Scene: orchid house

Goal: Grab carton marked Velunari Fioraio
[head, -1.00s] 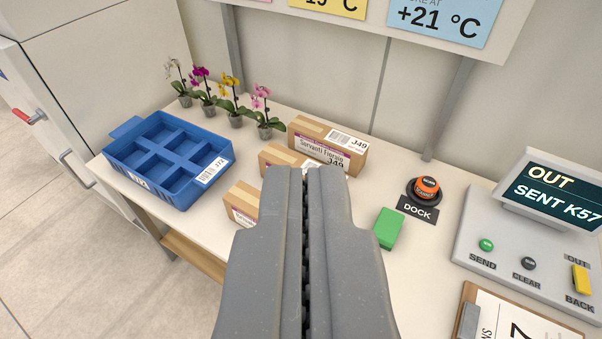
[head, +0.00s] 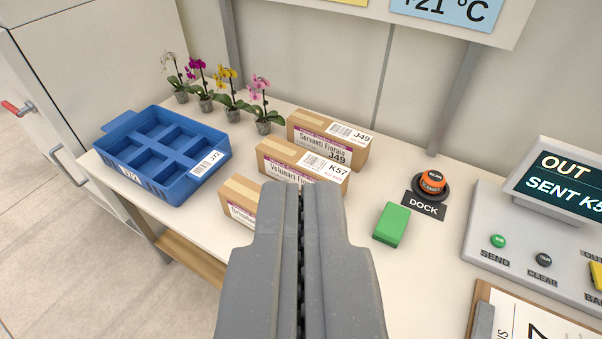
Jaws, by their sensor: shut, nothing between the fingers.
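The carton marked Velunari Fioraio (head: 282,168) is a brown box with a purple-edged label and a white K57 tag. It lies on the white bench, the middle one of three cartons. My gripper (head: 301,186) is shut and empty; in the picture its tips sit just below this carton and cover part of its lower front edge. The carton marked Servanti Fioraio (head: 310,137), tagged J49, lies behind it. A third carton (head: 238,198) lies in front, its label partly hidden by my gripper.
A blue compartment tray (head: 172,193) stands at left, with several potted orchids (head: 264,115) behind. The bench (head: 400,150) is bare behind the green block.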

